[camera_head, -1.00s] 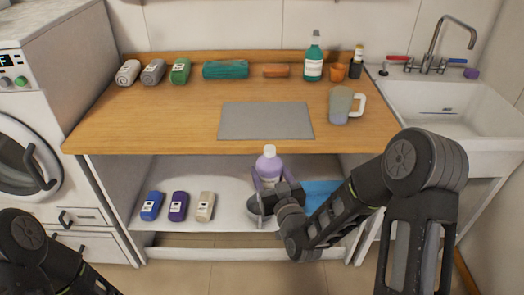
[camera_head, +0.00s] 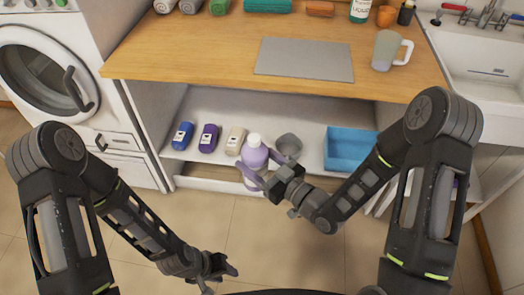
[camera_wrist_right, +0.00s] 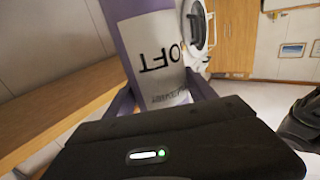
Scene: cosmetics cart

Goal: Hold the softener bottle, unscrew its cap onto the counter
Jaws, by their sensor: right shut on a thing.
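The softener bottle (camera_head: 253,157) is lilac with a white cap (camera_head: 254,140) on it. It is upright in the head view, in front of the lower shelf. My right gripper (camera_head: 258,168) is shut on the bottle's body. In the right wrist view the bottle (camera_wrist_right: 161,55) fills the jaws, with its white label and "SOFT" lettering upside down. My left gripper (camera_head: 217,275) is low in the head view, apart from the bottle, with its fingers spread and empty. The wooden counter (camera_head: 200,50) is above the shelf.
A grey mat (camera_head: 303,59) and a pale mug (camera_head: 385,50) are on the counter. The lower shelf (camera_head: 215,105) holds several small bottles, a grey bowl (camera_head: 289,146) and a blue bin (camera_head: 350,148). The counter left of the mat is clear.

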